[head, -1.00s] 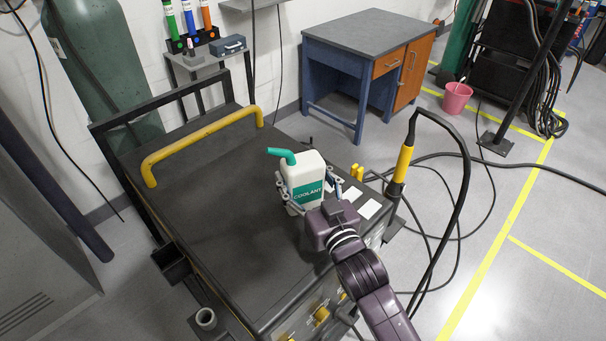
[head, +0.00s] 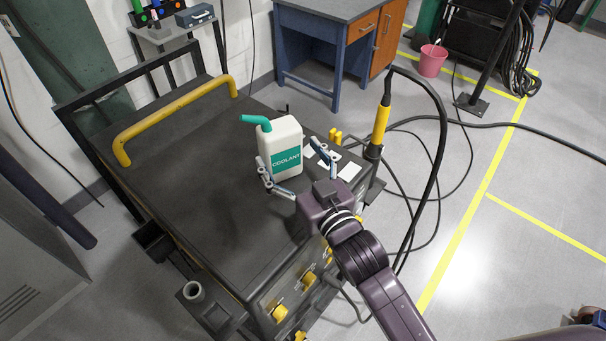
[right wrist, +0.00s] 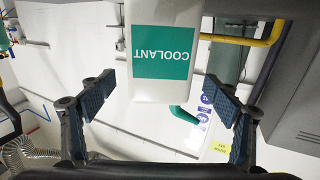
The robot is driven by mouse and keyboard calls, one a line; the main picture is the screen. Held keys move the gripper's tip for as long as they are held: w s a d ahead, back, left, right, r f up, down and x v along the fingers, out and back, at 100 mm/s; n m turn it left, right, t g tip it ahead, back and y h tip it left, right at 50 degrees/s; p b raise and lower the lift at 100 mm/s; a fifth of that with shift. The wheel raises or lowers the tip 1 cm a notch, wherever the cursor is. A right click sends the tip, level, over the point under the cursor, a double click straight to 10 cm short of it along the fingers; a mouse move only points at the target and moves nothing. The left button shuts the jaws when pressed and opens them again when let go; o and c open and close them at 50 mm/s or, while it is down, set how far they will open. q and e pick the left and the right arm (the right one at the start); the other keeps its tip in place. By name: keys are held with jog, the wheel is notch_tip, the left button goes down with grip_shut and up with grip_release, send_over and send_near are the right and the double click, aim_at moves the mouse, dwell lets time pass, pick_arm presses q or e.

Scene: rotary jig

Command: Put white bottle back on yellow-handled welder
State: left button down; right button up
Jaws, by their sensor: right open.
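The white bottle (head: 280,145) has a green spout and a green COOLANT label. It stands upright on the dark top of the yellow-handled welder (head: 200,165), near its right side. The yellow handle (head: 175,115) is at the welder's far end. My right gripper (head: 289,156) is open at the near side of the bottle, with one finger to each side. In the right wrist view, the bottle (right wrist: 165,85) appears upside down beyond the spread fingers (right wrist: 158,97), with gaps on both sides. My left gripper is not in view.
White cards (head: 349,172) lie on the welder top beside the gripper. A yellow-gripped torch (head: 380,125) with a looping black cable stands at the welder's right edge. A blue desk (head: 310,60) and pink bucket (head: 432,61) are behind. The welder top left of the bottle is clear.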

jog(key=b+v, duration=0.1)
jog(key=v, duration=0.6)
jog(key=shift+s, duration=0.2)
jog(key=shift+d, duration=0.1)
